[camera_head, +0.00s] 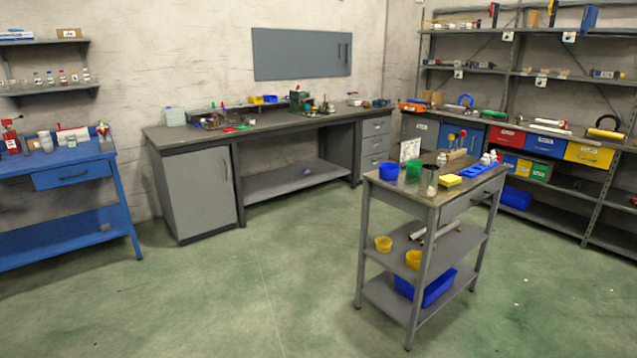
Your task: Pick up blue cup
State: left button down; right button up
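A small blue cup (389,171) stands upright on the top of a grey trolley (404,188), near its left corner. A green cup (413,169) stands just right of it, and a dark cylinder (430,181) stands near the trolley's front corner. Neither of my grippers shows in the head view, so I cannot see what state they are in. The trolley is some distance away across the floor.
A yellow block (450,180) and a blue tray (476,172) share the trolley top. A grey workbench (270,130) stands behind, a blue table (75,173) at left and shelving (560,78) at right. The green floor (250,290) in front is clear.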

aim_at(388, 171)
jog(key=u, duration=0.4)
jog(key=i, duration=2.15)
jog(key=z, duration=0.55)
jog(key=i, duration=1.45)
jog(key=z, duration=0.6)
